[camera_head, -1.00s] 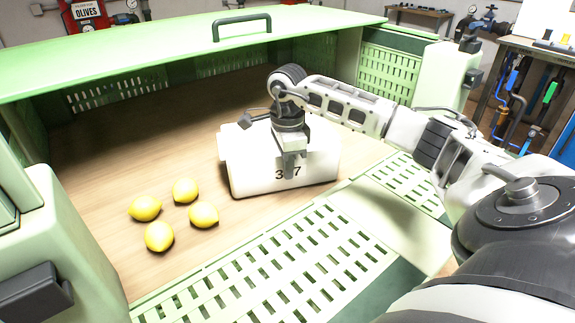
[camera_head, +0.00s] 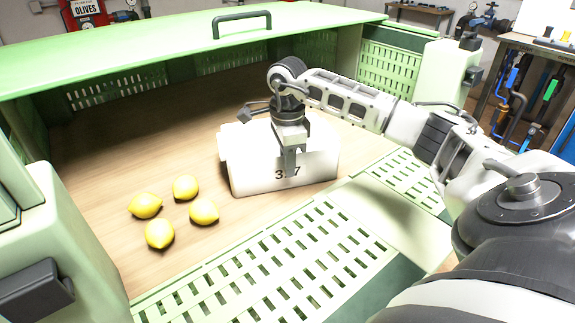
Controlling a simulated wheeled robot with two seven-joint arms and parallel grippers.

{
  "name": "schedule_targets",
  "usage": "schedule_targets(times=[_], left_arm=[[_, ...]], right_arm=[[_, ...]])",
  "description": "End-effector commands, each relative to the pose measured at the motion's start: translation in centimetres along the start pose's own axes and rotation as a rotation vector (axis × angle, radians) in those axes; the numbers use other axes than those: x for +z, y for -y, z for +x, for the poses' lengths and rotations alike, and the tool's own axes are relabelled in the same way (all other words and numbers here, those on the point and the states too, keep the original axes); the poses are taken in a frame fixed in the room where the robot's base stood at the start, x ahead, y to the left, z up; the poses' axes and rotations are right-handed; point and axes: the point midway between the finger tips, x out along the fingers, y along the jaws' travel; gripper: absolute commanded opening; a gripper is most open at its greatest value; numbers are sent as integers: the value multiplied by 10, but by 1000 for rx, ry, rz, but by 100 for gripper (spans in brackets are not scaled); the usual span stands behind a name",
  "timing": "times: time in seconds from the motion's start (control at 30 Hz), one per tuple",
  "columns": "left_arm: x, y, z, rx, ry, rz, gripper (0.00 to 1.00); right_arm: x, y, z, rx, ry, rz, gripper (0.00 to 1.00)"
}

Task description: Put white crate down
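The white crate (camera_head: 252,175), with dark digits on its front, sits on the wooden floor inside the green bin. It looks level, and I see no clear gap under it. My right gripper (camera_head: 290,168) points down at the crate's front wall, with a finger in front of the digits. The crate's wall hides the other finger, so I cannot tell whether the gripper is closed on it. My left gripper is not in view.
Several yellow lemons (camera_head: 186,188) lie on the wooden floor (camera_head: 120,150) left of the crate. The slotted green front panel (camera_head: 300,250) lies before it. The raised green lid (camera_head: 170,45) hangs above. Floor behind the lemons is clear.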

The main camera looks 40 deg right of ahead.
Motion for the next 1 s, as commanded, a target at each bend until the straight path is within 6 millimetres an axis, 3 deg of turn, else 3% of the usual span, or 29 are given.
schedule_targets(times=[0.3,0.5,1.0], left_arm=[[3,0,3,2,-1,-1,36],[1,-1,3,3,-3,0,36],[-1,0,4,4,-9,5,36]], right_arm=[[1,1,-69,-6,3,-1,26],[1,0,-98,-2,3,0,26],[0,0,-107,0,1,0,26]])
